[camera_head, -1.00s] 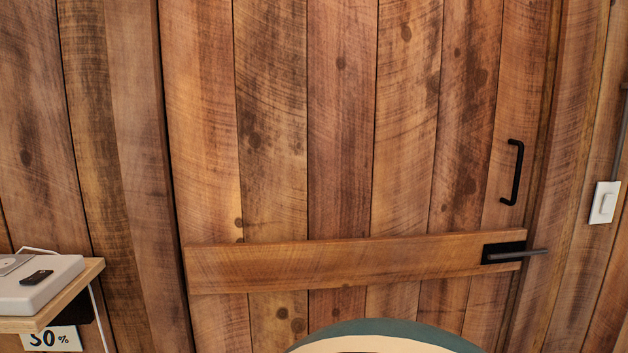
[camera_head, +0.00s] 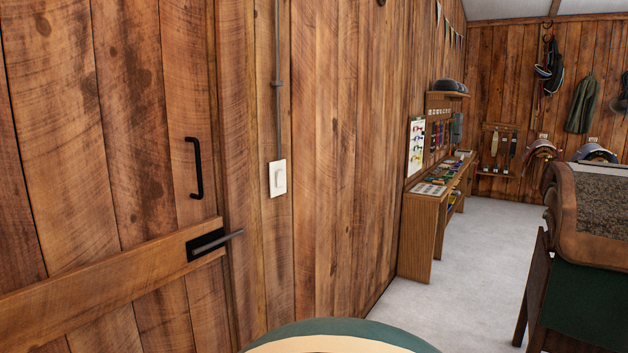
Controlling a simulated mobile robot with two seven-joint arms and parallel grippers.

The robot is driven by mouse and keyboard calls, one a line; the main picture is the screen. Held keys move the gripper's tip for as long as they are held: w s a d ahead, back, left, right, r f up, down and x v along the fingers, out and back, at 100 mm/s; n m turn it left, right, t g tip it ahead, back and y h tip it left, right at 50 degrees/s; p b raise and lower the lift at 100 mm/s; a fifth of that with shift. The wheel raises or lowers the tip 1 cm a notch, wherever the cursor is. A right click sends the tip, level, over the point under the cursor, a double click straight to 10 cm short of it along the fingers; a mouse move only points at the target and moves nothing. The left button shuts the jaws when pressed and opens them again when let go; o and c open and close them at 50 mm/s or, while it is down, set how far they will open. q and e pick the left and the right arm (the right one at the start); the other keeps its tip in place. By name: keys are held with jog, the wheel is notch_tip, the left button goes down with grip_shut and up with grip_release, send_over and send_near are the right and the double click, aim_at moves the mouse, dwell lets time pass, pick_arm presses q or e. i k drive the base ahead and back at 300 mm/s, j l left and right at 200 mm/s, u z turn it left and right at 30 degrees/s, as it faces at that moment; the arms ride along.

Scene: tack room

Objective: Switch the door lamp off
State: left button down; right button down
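A white wall switch (camera_head: 277,178) with a rocker is mounted on the plank wall just right of the wooden door (camera_head: 115,130). A grey conduit (camera_head: 277,80) runs up the wall from it. The lamp itself does not show in this view. I cannot tell from the rocker whether it is on or off. Neither of my grippers is in view.
The door has a black pull handle (camera_head: 194,168) and a latch lever (camera_head: 215,244) that juts out. A long wooden bench (camera_head: 424,225) with goods stands along the wall. A wooden stand (camera_head: 566,240) is at the right. The grey floor (camera_head: 480,240) between them is clear.

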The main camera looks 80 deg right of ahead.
aim_at(280, 175)
jog(key=z, duration=2.4)
jog(key=i+l+u, duration=0.15)
jog(key=i+l, duration=0.35)
jog(key=i+l+u, duration=0.2)
jog(key=i+l, duration=0.25)
jog(key=l, duration=0.2)
